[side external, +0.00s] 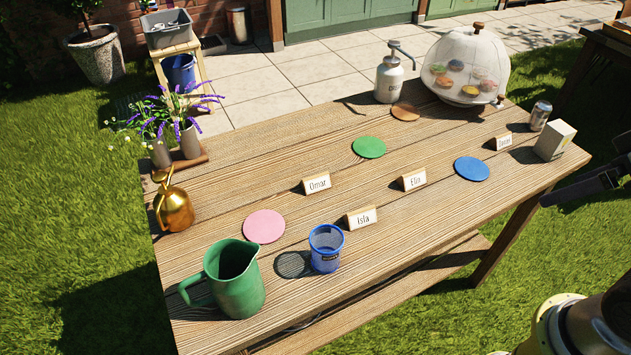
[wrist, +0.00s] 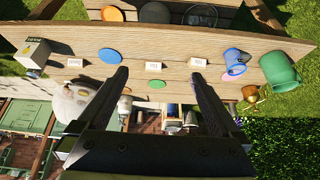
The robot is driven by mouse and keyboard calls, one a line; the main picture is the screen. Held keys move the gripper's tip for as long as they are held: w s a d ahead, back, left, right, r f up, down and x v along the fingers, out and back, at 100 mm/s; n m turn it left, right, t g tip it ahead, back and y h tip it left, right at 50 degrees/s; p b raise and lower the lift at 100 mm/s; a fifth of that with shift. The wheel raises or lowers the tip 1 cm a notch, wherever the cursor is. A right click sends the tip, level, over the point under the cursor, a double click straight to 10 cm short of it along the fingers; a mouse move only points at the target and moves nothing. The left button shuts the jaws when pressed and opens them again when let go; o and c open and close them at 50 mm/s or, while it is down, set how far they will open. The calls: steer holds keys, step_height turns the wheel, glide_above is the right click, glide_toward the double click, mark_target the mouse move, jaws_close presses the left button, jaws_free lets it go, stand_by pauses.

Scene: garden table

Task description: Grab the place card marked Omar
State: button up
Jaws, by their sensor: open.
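The place card marked Omar (side external: 317,183) is a small white-faced, wood-edged card standing on the wooden table (side external: 240,155), left of the Elin card (side external: 413,180) and behind the Isla card (side external: 361,217). I cannot make out the Omar card in the wrist view; a finger may hide it. My gripper (wrist: 159,74) is open and empty in the wrist view, its two dark fingers apart. In the side view, its dark end (side external: 588,186) shows at the right edge, off the table's right side and well away from the Omar card.
A fourth card (side external: 504,142) stands near the white box (side external: 554,141). The blue mesh cup (side external: 326,249), green jug (side external: 234,279) and gold sprayer (side external: 174,205) stand at left and front. The domed stand (side external: 467,66) and pump bottle (side external: 389,79) are at the back. Flat coasters lie between.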

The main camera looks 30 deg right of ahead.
steer(key=w+r+m+t, duration=0.2)
steer(key=w+r, duration=0.4)
steer(key=n+g, duration=0.2)
steer(key=g, duration=0.1)
glide_above(316, 176)
steer(key=s, duration=0.2)
step_height(316, 176, down, 26)
steer(key=shift+s+f, duration=0.1)
steer(key=shift+x, duration=3)
steer(key=c, duration=1.1)
